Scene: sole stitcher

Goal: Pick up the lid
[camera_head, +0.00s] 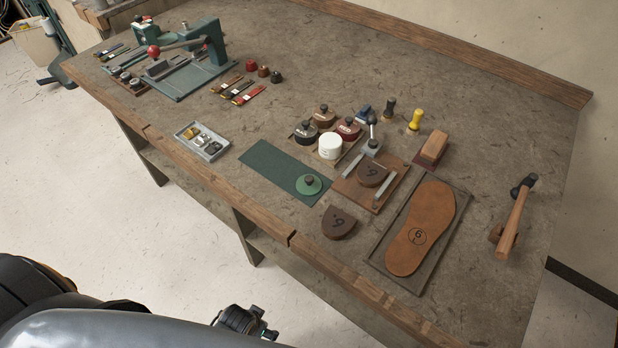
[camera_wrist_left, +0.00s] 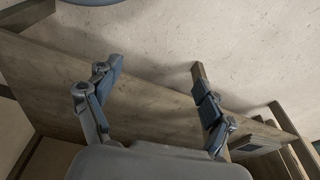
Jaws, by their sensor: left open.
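A round green lid (camera_head: 309,184) with a dark knob lies on the right end of a dark green mat (camera_head: 262,162) on the workbench. A white round jar (camera_head: 330,147) stands behind it among tins with knobbed lids. My left gripper (camera_head: 262,328) is low at the bottom of the head view, in front of the bench and apart from the lid. In the left wrist view its two fingers (camera_wrist_left: 155,100) are spread with nothing between them. The lid is not seen in the wrist view. My right gripper is not in view.
The bench's front edge (camera_head: 290,240) lies between my left gripper and the lid. A dark heel piece (camera_head: 338,223) and a tray with a brown sole (camera_head: 420,228) are right of the lid. A small parts tray (camera_head: 202,142) is left of the mat. The wrist view shows wooden bench parts (camera_wrist_left: 150,95) and pale floor.

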